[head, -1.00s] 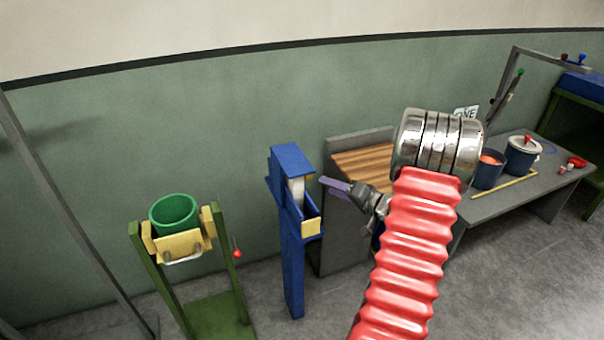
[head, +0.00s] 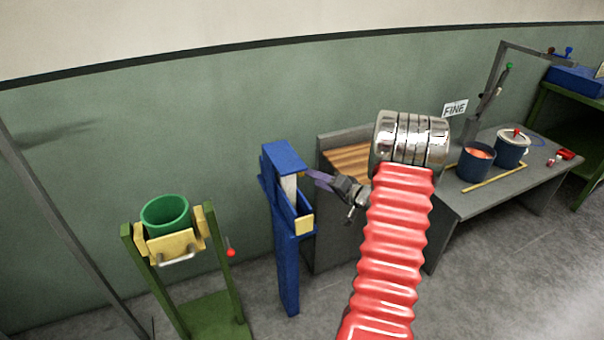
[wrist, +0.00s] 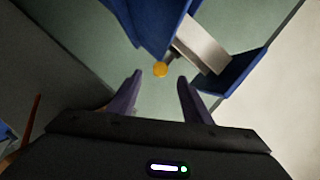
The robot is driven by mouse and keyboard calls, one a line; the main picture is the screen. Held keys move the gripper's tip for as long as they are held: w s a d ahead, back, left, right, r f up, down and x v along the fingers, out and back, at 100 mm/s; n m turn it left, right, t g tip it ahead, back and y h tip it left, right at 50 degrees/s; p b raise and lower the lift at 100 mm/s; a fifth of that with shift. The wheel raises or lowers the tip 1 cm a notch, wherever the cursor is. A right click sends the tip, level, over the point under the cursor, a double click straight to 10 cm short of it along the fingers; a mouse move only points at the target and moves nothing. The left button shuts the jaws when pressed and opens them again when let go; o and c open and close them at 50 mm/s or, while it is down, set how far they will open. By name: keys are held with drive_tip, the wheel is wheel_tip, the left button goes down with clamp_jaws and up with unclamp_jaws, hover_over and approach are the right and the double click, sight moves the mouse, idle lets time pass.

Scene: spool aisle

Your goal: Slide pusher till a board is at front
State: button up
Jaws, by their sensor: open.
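A blue upright stand (head: 288,235) with a trough-like top stands left of my arm in the head view. A pale grey plate (head: 290,187) sits inside its top, and a yellow block (head: 304,225) is at the trough's lower front end. In the wrist view, a yellow round knob (wrist: 160,69) on a short dark stem joins the pale plate (wrist: 203,44) between blue walls (wrist: 240,75). My gripper (head: 314,177) has purple fingers close to the stand's right side. In the wrist view my gripper (wrist: 160,77) is open, the knob appearing between its fingertips; contact cannot be told. I cannot make out a board.
A green bucket (head: 165,214) sits in a green and yellow frame at left. A grey bench with wooden slats (head: 348,161) stands behind my gripper. A grey table (head: 500,197) with blue pots (head: 476,162) is at right. Open floor (head: 500,280) lies in front.

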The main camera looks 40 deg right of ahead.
sight(302, 173)
drive_tip(key=x, duration=0.8)
drive_tip(key=shift+w+f, duration=0.1)
drive_tip(key=shift+w, duration=0.05)
